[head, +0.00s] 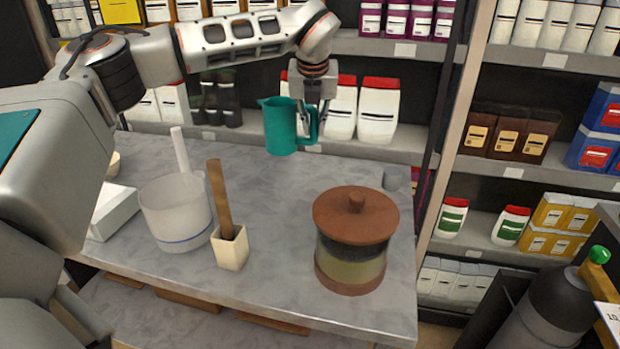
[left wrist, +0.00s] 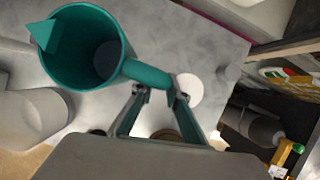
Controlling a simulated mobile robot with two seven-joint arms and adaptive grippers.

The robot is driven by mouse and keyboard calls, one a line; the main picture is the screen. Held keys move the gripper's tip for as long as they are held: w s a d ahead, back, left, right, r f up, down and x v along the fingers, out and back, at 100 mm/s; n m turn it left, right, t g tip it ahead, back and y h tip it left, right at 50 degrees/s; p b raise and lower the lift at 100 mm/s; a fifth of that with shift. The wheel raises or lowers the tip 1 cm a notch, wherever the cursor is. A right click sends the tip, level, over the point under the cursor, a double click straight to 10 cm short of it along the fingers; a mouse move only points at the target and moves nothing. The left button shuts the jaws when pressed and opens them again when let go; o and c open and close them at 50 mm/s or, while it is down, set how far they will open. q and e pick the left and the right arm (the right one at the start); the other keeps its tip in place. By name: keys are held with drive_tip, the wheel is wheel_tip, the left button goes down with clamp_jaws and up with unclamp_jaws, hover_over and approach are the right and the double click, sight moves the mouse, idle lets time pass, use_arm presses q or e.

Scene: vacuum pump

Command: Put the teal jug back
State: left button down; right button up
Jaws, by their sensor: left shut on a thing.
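The teal jug (head: 280,127) hangs upright above the back of the grey table (head: 290,180). My left gripper (head: 312,112) is shut on the jug's handle, on the right side of the jug. The left wrist view looks down into the open jug (left wrist: 88,50), with its spout at upper left and the handle between my left fingertips (left wrist: 158,94). A pale round disc (left wrist: 189,89) lies on the table beside the handle in that view; it barely shows in the head view. My right gripper is not in view.
A white pot (head: 175,212) with a white handle, a cream holder (head: 230,250) with a wooden stick and a brown-lidded jar (head: 350,270) stand on the table. A small grey cylinder (head: 397,180) is at the back right. Stocked shelves stand behind. The table middle is clear.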

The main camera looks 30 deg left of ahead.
use_arm(q)
wheel_tip(320, 180, down, 14)
drive_tip(key=shift+w, duration=0.15)
idle(0.4)
drive_tip(key=shift+f, duration=0.1)
drive_tip(key=shift+f, duration=0.1)
drive_tip(key=c, duration=2)
unclamp_jaws()
drive_tip(key=shift+r, duration=0.25)
drive_tip(key=v, duration=1.1)
drive_tip(key=shift+s+d+r, duration=0.15)
drive_tip(key=shift+s+r, duration=0.15)
drive_tip(key=shift+s, duration=0.05)
